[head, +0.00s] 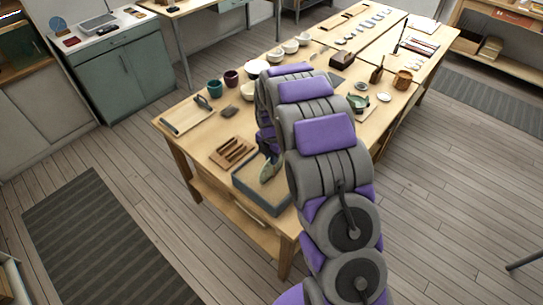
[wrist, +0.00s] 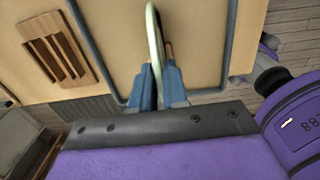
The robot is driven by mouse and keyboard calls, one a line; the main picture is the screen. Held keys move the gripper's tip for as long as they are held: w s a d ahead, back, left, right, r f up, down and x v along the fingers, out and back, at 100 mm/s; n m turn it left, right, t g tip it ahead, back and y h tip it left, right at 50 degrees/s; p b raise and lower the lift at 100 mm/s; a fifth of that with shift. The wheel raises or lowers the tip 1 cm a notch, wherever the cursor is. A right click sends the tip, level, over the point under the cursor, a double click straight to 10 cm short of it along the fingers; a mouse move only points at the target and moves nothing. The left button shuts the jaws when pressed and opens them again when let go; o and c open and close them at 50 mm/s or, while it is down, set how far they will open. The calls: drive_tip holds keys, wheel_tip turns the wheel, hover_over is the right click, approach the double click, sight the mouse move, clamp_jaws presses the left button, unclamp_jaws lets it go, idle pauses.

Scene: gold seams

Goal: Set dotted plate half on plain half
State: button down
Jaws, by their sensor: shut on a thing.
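My gripper (wrist: 158,75) is shut on a pale green plate half (wrist: 153,35), which shows edge-on between the blue fingers in the wrist view. Its face is turned away there, so I cannot see dots. In the head view the plate half (head: 269,172) stands tilted at or just above the grey-walled tray (head: 253,194); I cannot tell whether it touches. The tray's sandy inside and grey rim (wrist: 91,52) also show in the wrist view. I cannot make out the plain half; it may be hidden by the plate half or my arm.
A slotted wooden rack (head: 232,152) lies left of the tray and also shows in the wrist view (wrist: 55,45). A flat board (head: 187,117), a teal cup (head: 215,88) and several bowls stand farther back. A green dish (head: 357,102) lies right of my arm.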

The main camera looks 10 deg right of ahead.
drive_tip(key=c, duration=0.6)
unclamp_jaws()
drive_tip(key=shift+r, duration=0.15)
idle(0.4)
drive_tip(key=shift+r+p, duration=1.15)
drive_tip(key=shift+r, duration=1.75)
